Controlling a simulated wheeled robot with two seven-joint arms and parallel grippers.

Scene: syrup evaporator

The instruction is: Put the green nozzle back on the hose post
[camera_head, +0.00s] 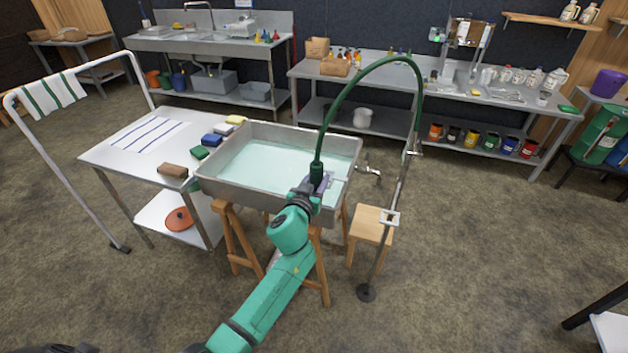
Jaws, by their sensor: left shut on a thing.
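The green nozzle (317,171) hangs at the end of a dark green hose (349,84) that arches over from the top of the hose post (397,190). My left gripper (315,184) is shut on the nozzle, above the near right part of the evaporator pan's rim. The fingers hide part of the nozzle. My right gripper is not in view.
The metal pan (230,190) of pale liquid rests on wooden trestles, with a tap (369,170) on its right side. A wooden stool (368,222) stands beside the post. A steel cart (110,150) with sponges is at left. The floor right of the post is clear.

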